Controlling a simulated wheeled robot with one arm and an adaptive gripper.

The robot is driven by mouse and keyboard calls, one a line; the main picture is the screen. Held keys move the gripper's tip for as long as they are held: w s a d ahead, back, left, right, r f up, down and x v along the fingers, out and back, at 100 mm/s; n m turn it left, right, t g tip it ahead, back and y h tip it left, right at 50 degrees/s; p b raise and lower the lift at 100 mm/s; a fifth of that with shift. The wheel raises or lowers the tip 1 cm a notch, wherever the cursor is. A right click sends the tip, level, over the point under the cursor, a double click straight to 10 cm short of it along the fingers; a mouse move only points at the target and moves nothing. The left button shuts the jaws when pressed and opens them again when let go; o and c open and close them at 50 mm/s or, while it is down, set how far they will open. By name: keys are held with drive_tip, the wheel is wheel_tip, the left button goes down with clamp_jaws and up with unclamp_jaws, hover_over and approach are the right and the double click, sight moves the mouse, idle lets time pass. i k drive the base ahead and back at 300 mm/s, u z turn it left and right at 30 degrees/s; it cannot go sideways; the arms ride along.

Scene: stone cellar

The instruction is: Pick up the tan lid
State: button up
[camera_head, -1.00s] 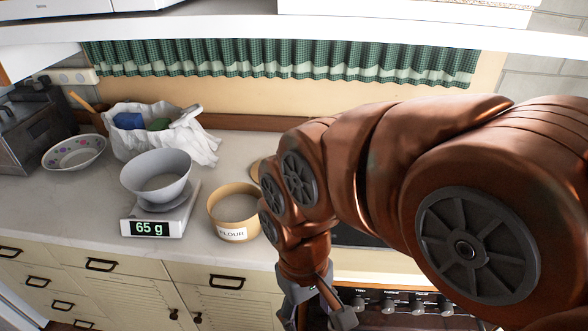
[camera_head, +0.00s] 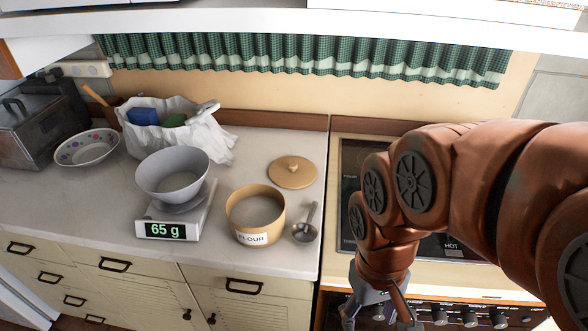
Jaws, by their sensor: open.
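The tan lid (camera_head: 291,174) lies flat on the counter with its small knob up, behind and to the right of the flour tin. Nothing covers it. The round tan flour tin (camera_head: 254,213) stands open with pale contents inside. My gripper (camera_head: 382,318) hangs low at the bottom of the view, in front of the stove and its knobs, to the right of and nearer than the lid. It is open and empty, and its fingertips are partly cut off by the lower edge.
A metal scoop (camera_head: 306,229) lies right of the tin. A scale (camera_head: 172,222) reading 65 g carries a grey bowl (camera_head: 172,172). A white bag (camera_head: 176,135) and a patterned bowl (camera_head: 87,148) stand at the back left. The stove (camera_head: 350,190) adjoins the counter at right.

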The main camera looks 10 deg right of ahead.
sight(293, 173)
drive_tip(key=u, duration=0.3)
drive_tip(key=k, duration=0.45)
drive_tip(key=u, duration=1.35)
drive_tip(key=i, duration=0.65)
drive_tip(key=z, duration=0.55)
drive_tip(key=i, duration=0.6)
drive_tip(key=z, duration=0.55)
